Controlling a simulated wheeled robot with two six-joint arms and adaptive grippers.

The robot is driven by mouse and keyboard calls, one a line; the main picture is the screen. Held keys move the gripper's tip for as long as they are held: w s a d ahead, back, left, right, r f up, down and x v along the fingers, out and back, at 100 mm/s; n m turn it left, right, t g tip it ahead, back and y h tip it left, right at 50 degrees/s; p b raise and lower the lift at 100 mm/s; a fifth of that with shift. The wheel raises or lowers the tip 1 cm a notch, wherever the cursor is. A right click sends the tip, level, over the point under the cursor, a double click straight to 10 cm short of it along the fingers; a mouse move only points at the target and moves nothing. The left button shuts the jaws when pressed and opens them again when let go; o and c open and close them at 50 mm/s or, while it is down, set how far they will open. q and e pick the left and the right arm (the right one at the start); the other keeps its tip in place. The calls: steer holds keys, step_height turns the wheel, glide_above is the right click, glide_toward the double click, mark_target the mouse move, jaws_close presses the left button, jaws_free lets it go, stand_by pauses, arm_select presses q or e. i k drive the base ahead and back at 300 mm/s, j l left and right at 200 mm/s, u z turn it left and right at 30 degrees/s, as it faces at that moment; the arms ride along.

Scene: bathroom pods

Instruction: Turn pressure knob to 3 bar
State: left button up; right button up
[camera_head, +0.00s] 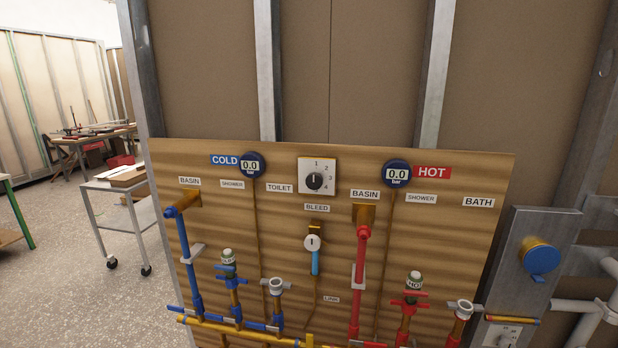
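A black knob (314,181) sits on a white square plate (304,165) in the upper middle of the wooden board, with numbers 1 to 4 around its top and right. Its light pointer mark looks roughly upward, towards the 1, but is small. A second dial (503,338) with a marked white plate is partly cut off at the lower right edge; its numbers are too small to read. I cannot tell which of the two sets the pressure. The cold gauge (251,165) and the hot gauge (397,174) both read 0.0 bar. Neither gripper is in view.
Blue pipes (185,255) and red pipes (359,260) with valves stand out from the lower board (450,230). A blue round cap (541,259) sits on a grey metal plate at right. A wheeled cart (120,200) stands left on open floor.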

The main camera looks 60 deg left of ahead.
mark_target(314, 180)
steer(key=u, duration=1.7)
